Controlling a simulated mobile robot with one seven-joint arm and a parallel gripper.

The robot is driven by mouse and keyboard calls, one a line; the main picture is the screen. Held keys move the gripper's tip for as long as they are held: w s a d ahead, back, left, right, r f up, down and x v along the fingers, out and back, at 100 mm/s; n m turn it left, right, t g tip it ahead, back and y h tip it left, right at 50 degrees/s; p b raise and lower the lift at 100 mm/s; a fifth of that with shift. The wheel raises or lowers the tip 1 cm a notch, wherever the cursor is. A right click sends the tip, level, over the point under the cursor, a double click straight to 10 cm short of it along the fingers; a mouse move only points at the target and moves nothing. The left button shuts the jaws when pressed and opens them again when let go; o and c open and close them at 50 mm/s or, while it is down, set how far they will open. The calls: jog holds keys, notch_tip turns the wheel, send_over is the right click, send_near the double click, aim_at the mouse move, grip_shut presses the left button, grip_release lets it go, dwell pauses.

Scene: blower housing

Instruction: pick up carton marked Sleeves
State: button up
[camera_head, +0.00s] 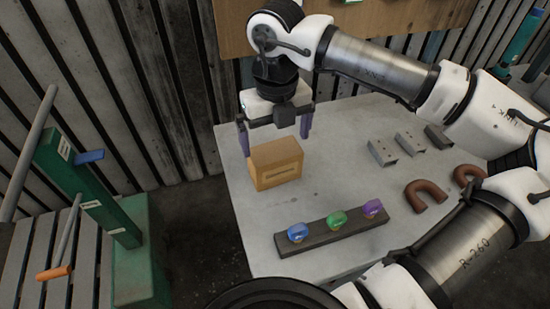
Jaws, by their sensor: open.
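A tan carton (276,165) stands upright on the grey table near its left edge. A pale label strip shows on its front face, but its writing is too small to read. My gripper (274,138) points down over the carton, with its two purple-grey fingers spread apart. One finger is near the carton's upper left side and the other near its upper right. I cannot tell whether either finger touches it. The jaws are open and hold nothing.
A dark bar (332,231) with blue, green and purple knobs lies in front of the carton. Metal brackets (397,147) and brown curved pipes (425,195) lie to the right. A green machine (92,190) with levers stands left, across a floor gap. A slatted wall is behind.

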aim_at(275, 161)
jog(key=shift+w+a+f+p, duration=0.1)
jog(key=shift+f+p, duration=1)
jog(key=shift+f, duration=2.75)
jog(key=c, duration=0.7)
